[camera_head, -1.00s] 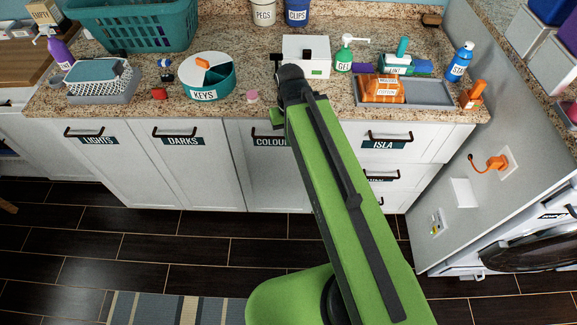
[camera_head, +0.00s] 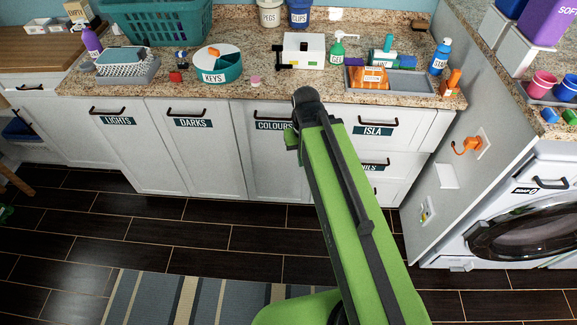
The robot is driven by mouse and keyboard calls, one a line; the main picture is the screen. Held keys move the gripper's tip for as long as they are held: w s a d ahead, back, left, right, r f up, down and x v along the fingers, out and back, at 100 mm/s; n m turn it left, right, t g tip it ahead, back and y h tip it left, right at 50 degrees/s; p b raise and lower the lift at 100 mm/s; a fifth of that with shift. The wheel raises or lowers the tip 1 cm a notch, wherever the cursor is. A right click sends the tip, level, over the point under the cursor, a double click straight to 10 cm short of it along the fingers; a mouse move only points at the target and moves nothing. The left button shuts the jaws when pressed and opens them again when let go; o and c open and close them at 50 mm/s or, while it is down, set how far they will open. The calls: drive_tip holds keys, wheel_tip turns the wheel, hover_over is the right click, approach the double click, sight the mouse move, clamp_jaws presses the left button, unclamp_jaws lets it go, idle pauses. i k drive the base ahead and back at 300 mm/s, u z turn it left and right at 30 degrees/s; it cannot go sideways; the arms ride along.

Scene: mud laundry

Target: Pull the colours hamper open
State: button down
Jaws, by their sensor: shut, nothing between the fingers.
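The colours hamper (camera_head: 270,165) is a tall white panel in the counter front, labelled COLOURS, between the DARKS hamper (camera_head: 195,160) and the drawer stack. It is shut and flush with its neighbours. Its dark bar handle (camera_head: 268,115) is above the label, and my arm covers the panel's right side. My green arm reaches up from the bottom right, its black wrist joint just right of the handle. My gripper's fingers are hidden behind the arm, so I cannot tell whether they touch the handle.
The LIGHTS hamper (camera_head: 125,155) is at the left, also shut. The ISLA drawer (camera_head: 405,125) is right of my arm. A washing machine (camera_head: 525,220) stands at the right. The dark tiled floor before the hampers is clear, with a striped rug (camera_head: 165,295) nearer me.

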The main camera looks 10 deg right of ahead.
sight(273, 173)
drive_tip(key=u, duration=0.2)
drive_tip(key=i, duration=0.7)
drive_tip(key=u, duration=0.75)
drive_tip(key=k, duration=0.75)
drive_tip(key=u, duration=0.55)
drive_tip(key=i, duration=0.5)
drive_tip(key=z, duration=0.05)
